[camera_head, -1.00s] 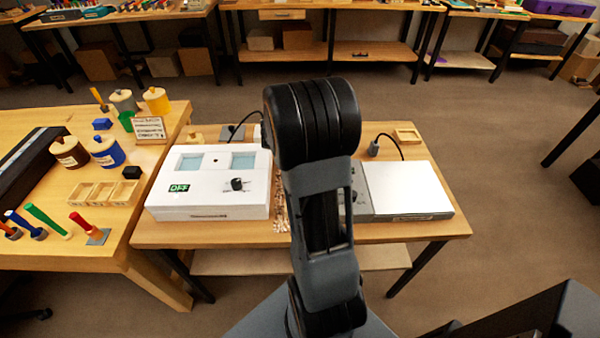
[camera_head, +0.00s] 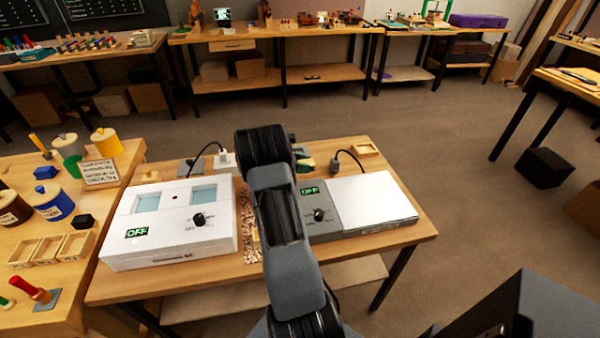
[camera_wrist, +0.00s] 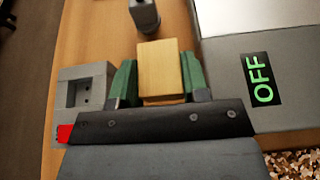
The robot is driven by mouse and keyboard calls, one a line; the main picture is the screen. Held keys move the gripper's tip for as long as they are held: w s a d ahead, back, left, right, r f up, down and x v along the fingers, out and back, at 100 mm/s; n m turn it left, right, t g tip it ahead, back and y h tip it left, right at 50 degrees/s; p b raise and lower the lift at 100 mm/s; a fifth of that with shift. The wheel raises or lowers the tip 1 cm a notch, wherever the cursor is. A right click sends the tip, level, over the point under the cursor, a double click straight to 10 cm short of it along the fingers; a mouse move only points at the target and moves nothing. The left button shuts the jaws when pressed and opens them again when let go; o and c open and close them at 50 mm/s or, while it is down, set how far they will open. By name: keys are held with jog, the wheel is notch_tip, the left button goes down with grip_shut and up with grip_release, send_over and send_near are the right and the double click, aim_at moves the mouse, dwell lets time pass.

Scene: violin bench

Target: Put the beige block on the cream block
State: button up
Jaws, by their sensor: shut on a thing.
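My gripper (camera_wrist: 159,68) has green fingers, shut on the sides of a tan wooden block, which looks like the beige block (camera_wrist: 162,72). In the head view my arm covers most of the gripper; only a small greenish part shows beside it, over the back of the middle table. I cannot pick out the cream block for sure. A small tan piece (camera_head: 152,176) stands behind the white box at the table's back left; it is too small to identify.
A white box (camera_head: 170,244) and a grey device (camera_head: 325,230) with a white plate (camera_head: 373,200) fill much of the middle table (camera_head: 405,233). A grey socket (camera_wrist: 84,88) and grey plug (camera_wrist: 145,14) are near the gripper. A shallow wooden tray (camera_head: 365,149) is back right.

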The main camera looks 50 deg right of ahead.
aim_at(301, 177)
jog(key=shift+w+d+f, duration=0.25)
jog(key=shift+w+f, duration=0.15)
jog(key=shift+f, duration=0.2)
jog(key=shift+w+d+f, duration=0.2)
jog(key=shift+w+f, duration=0.15)
jog(key=shift+f, duration=1.65)
jog(key=shift+f, duration=0.25)
jog(key=o, duration=0.9)
jog(key=shift+r, duration=0.1)
